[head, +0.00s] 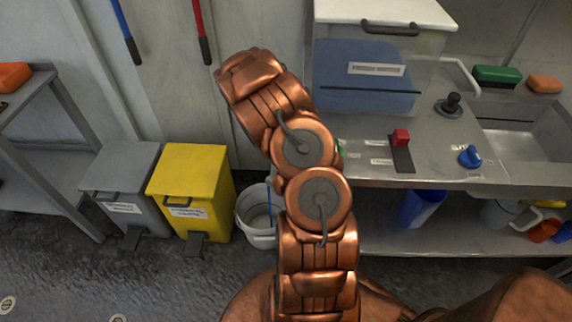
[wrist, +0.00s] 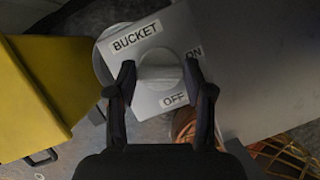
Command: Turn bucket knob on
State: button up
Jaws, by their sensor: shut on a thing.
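In the wrist view, a grey bucket knob (wrist: 160,72) sits on a light grey panel (wrist: 150,105) labelled BUCKET. The ON label (wrist: 194,53) is to its right and the OFF label (wrist: 174,99) is below it. My gripper (wrist: 159,76) is shut on the knob, with one black finger on each side. I cannot tell which label the knob points to. In the head view, my copper arm hides the gripper, the knob and its panel. A white bucket (head: 256,226) stands on the floor, partly behind the arm.
In the head view, a yellow bin (head: 190,185) and a grey bin (head: 122,180) stand left of the bucket. The metal counter (head: 432,165) on the right holds a lidded tank (head: 385,20), a red switch (head: 401,137) and a blue knob (head: 470,156).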

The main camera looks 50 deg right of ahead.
jog(key=n, duration=0.1)
jog(key=n+t+b, duration=0.1)
jog(key=shift+s+d+f+n+b, duration=0.1)
jog(key=shift+s+d+n+b, duration=0.05)
jog(key=shift+n+b, duration=0.15)
jog(key=shift+n+y+b, duration=0.3)
jog(key=shift+n+b, duration=0.25)
jog(key=shift+n, duration=0.25)
jog(key=shift+t, duration=0.3)
jog(key=o, duration=1.2)
jog(key=shift+c, duration=0.2)
jog(key=shift+a+r, duration=0.2)
jog(key=shift+r, duration=0.55)
jog(key=v, duration=0.6)
jog(key=shift+s+a, duration=0.1)
jog(key=shift+s, duration=0.05)
